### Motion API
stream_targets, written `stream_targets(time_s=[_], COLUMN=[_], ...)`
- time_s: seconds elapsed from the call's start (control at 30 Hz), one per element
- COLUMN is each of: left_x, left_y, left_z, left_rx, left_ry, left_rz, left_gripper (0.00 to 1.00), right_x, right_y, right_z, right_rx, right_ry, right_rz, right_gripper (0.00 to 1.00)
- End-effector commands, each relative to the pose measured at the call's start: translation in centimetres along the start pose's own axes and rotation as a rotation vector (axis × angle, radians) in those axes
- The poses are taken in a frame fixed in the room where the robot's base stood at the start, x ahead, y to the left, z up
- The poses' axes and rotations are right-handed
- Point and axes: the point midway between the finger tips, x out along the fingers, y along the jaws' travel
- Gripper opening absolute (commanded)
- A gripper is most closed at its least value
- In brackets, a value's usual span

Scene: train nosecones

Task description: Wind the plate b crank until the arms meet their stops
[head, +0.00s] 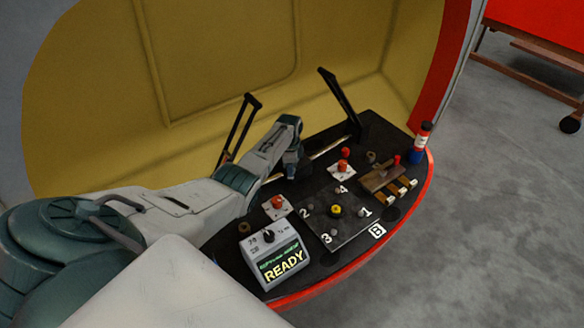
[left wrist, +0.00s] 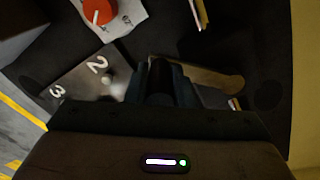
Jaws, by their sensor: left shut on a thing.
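The black plate (head: 318,258) carries a B label (head: 377,231) and sits in the yellow-lined nosecone. My left gripper (head: 292,168) reaches down near the plate's back edge. In the left wrist view the gripper (left wrist: 165,88) is shut on a dark upright crank handle (left wrist: 160,82). A tan bar (left wrist: 215,80), which looks like the crank's arm, runs right from the fingers. The crank's hub is hard to make out. Two black arms, the left one (head: 238,128) and the right one (head: 341,98), rise behind the plate. Whether they touch stops cannot be seen. My right gripper is not in view.
A grey box (head: 273,258) reads READY. A square panel (head: 343,236) numbered 1 to 4 has a yellow knob. Grey floor is free at the right.

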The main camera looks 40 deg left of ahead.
Motion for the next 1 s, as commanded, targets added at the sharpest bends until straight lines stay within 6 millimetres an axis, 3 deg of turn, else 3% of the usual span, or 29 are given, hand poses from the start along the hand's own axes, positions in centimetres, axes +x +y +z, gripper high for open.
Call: stream_targets(time_s=[0.03,0.37,0.4,0.5,0.83,1.0], left_x=[-0.2,-0.2,-0.2,-0.2,-0.3,-2.0], left_y=[-0.4,-0.4,-0.4,-0.4,-0.3,-0.3], left_z=[1.0,1.0,1.0,0.9,0.6,0.7], left_rx=[-0.006,-0.007,-0.007,-0.006,-0.004,-0.004], left_ry=[-0.014,-0.017,-0.017,-0.015,-0.009,-0.008], left_rz=[-0.006,-0.007,-0.006,-0.006,-0.005,-0.007], left_gripper=[0.00,0.00,0.25,0.43,0.43,0.43], right_x=[0.0,0.0,0.0,0.0,0.0,-0.2], right_y=[0.0,0.0,0.0,0.1,-0.3,-0.1], right_z=[0.0,0.0,0.0,0.0,0.0,0.0], right_rx=[0.000,0.000,0.000,0.000,0.001,0.001], right_ry=[0.000,0.000,0.000,0.000,0.000,0.000], right_rz=[0.000,0.000,0.000,0.001,-0.003,-0.001], right_gripper=[0.36,0.36,0.36,0.36,0.36,0.36])
